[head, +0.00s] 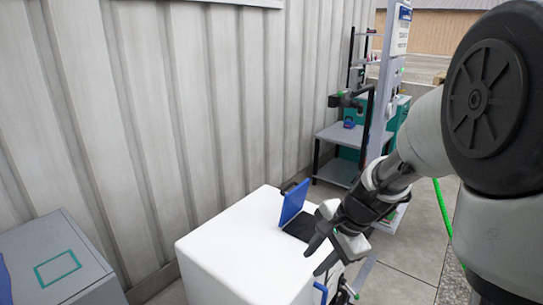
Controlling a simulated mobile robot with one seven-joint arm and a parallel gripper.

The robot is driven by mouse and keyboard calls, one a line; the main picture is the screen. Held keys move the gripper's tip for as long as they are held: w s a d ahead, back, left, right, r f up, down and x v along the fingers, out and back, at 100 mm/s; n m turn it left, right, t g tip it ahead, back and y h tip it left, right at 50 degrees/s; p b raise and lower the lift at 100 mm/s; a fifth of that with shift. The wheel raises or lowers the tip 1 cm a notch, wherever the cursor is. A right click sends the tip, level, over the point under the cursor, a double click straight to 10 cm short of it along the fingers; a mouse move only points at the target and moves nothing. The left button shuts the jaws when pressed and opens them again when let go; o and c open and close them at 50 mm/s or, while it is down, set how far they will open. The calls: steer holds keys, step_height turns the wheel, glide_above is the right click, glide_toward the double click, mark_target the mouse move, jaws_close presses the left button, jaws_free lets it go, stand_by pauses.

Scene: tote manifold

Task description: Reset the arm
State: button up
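My arm reaches in from the right side of the head view. My gripper (325,247) hangs over the right edge of a white box-shaped stand (225,250). Two dark fingers show with a gap between them, and nothing shows between them. The gripper is close to a black and blue laptop-like object (292,207) on the stand, and covers part of its right side. Whether they touch cannot be told.
A grey cabinet (50,250) with a green square outline stands at lower left. A corrugated wall (150,110) runs behind. A grey shelf unit (345,135) stands at the back. A blue handle-like part (321,290) is below my gripper. Floor (410,250) shows at right.

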steer(key=s+d+r+n+t+h, duration=0.1)
steer(key=s+d+r+n+h, duration=0.1)
steer(key=s+r+n, duration=0.6)
steer(key=s+d+r+n+t+h, duration=0.1)
steer(key=s+r+n+t+h, duration=0.1)
steer(key=s+r+n, duration=0.6)
step_height(320, 180, up, 12)
steer(key=s+m+p, duration=0.2)
steer(key=m+p, duration=0.1)
steer(key=p, duration=1.1)
steer(key=shift+s+d+r, duration=0.15)
steer(key=shift+s, duration=0.05)
